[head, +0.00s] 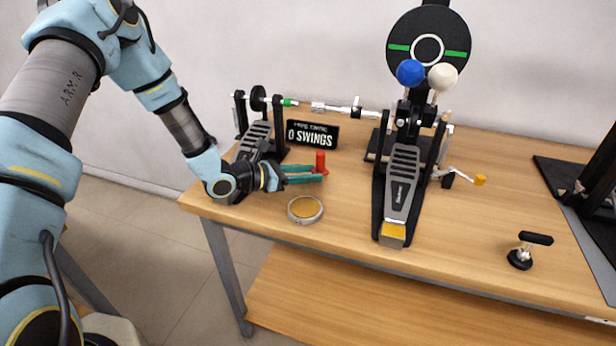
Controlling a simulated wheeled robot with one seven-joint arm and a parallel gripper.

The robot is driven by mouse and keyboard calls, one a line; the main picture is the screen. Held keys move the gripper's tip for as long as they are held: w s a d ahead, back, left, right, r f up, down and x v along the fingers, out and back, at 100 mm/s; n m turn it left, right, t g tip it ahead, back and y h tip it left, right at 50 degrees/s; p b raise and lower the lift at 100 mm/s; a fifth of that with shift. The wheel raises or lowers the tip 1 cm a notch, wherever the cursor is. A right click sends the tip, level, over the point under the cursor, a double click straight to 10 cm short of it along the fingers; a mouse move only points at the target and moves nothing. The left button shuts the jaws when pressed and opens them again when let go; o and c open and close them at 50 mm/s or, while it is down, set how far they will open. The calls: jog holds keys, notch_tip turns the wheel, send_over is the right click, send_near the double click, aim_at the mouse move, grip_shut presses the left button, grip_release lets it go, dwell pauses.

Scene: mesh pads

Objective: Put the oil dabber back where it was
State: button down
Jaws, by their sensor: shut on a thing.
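The oil dabber, seen as a small red upright cylinder (320,158), is at the tips of my gripper (318,174). The teal fingers are shut on it, and they cover its middle and lower part. My gripper reaches in from the left, over the left part of the wooden table. I cannot tell whether the dabber's lower end touches the table.
A double-beater drum pedal (402,180) stands to the right. Another pedal (255,135) is behind my wrist, with a rod (340,108) running right. A sign reading "0 SWINGS" (312,134) stands behind the dabber. A black-handled part (522,252) lies front right. The wooden table (460,265) is clear between.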

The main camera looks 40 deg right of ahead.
jog(key=shift+f, duration=1.05)
jog(key=shift+c, duration=2.3)
grip_release()
